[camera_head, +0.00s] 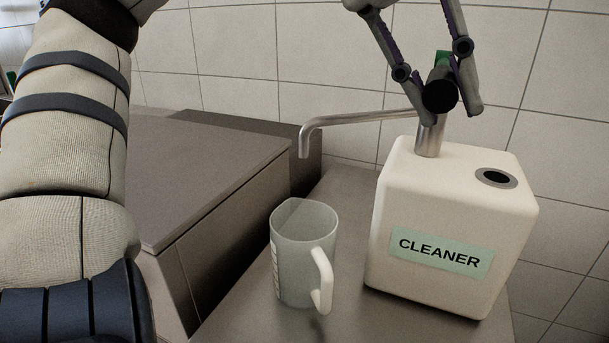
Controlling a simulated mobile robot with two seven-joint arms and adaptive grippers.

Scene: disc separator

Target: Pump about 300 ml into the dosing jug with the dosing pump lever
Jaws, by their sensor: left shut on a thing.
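The dosing pump is a white box-shaped container labelled CLEANER (452,215) with a metal column (430,136) and a thin spout (350,121) reaching left. The lever (440,92), with a black round end and a green part behind it, sits at the column's top. My left gripper (448,100) comes down from above with its fingers on both sides of the lever, shut on it. The dosing jug (304,250), translucent with a white handle, stands upright left of the container, below the spout's end. Its liquid level cannot be made out. My right gripper is not in view.
A grey metal cabinet (200,165) stands left of the jug, its top higher than the jug's base. The jug and container stand on a grey counter (345,210) against a tiled wall (250,60). The container's top has a dark round opening (496,178).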

